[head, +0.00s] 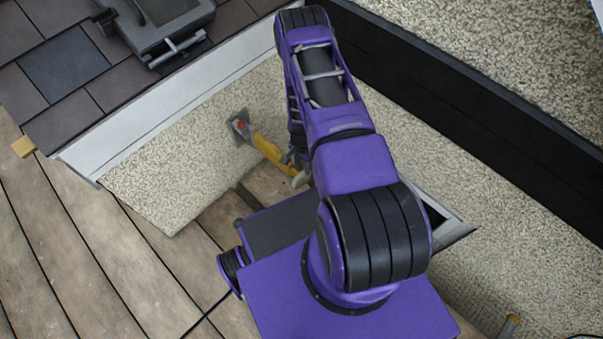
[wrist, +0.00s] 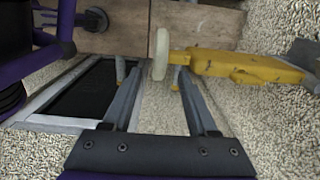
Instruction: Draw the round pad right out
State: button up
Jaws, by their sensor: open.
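The round pad (wrist: 161,55) is a pale off-white disc, seen nearly edge-on in the wrist view. It sits at the end of a yellow arm (wrist: 245,66). In the head view the pad (head: 301,179) shows at the lower end of the yellow arm (head: 270,150), whose grey mount (head: 239,127) with a red spot is on the pebbled wall. My gripper (wrist: 160,71) is open, its two fingers pointing towards the pad. The pad shows between the fingertips; I cannot tell whether either finger touches it. In the head view my arm hides most of the gripper.
A dark framed opening (wrist: 80,92) lies left of the fingers in the wrist view. Wooden boards (head: 85,250) cover the floor at left in the head view. Dark roof tiles (head: 65,70) and a grey hatch (head: 160,30) are at upper left.

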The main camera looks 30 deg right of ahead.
aim_at(301, 173)
notch_tip(301, 173, down, 6)
jog(key=shift+r+b, duration=0.15)
jog(key=shift+b, duration=0.3)
grip_shut()
dwell(1.2)
